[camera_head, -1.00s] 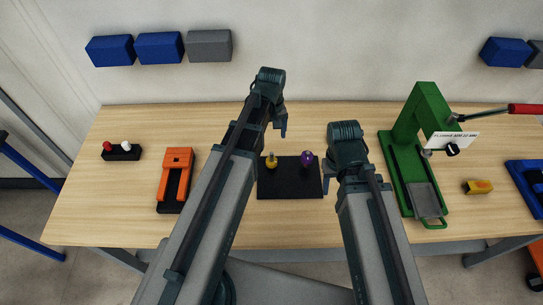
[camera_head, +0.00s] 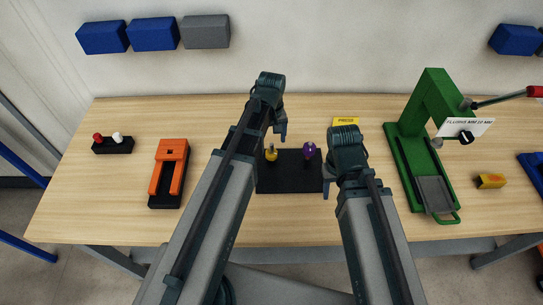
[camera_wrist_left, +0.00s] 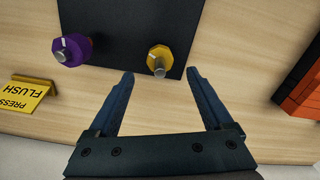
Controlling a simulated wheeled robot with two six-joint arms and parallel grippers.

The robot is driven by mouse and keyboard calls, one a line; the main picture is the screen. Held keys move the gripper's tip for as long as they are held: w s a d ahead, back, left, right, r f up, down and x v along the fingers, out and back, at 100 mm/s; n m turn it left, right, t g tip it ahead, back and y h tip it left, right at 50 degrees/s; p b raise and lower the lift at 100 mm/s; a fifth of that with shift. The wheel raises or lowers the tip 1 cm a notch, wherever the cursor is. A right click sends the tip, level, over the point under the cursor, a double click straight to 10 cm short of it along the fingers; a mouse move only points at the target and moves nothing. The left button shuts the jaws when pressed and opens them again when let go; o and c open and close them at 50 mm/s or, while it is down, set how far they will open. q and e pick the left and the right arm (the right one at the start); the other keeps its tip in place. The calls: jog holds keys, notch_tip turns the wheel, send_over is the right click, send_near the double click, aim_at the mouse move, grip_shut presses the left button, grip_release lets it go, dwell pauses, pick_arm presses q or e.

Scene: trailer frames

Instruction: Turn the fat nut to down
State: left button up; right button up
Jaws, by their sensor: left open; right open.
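A black plate (camera_head: 290,183) on the table carries a yellow nut (camera_head: 270,155) and a purple nut (camera_head: 309,150), each around a metal bolt. In the left wrist view the yellow nut (camera_wrist_left: 159,57) stands just beyond my fingertips and the purple nut (camera_wrist_left: 75,49) is further left. The purple one looks a little larger and deeper. My left gripper (camera_wrist_left: 162,76) is open and empty, its fingers pointing at the yellow nut without touching it. In the head view my left gripper (camera_head: 281,136) is beside the plate's back edge. My right gripper (camera_head: 328,188) is by the plate's right edge, partly hidden by its wrist.
A yellow sign (camera_head: 346,121) stands behind the plate. An orange fixture (camera_head: 168,172) and a black block with red and white knobs (camera_head: 113,145) are to the left. A green press (camera_head: 425,140) and a yellow block (camera_head: 491,181) are to the right. Bare table surrounds the plate.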

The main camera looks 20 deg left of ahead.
aim_at(272, 152)
pick_arm(q)
notch_tip(272, 152, down, 6)
jog(key=b, duration=0.5)
jog(key=shift+f, duration=0.1)
pick_arm(e)
notch_tip(272, 152, down, 6)
jog(key=shift+f, duration=0.1)
pick_arm(q)
grip_shut()
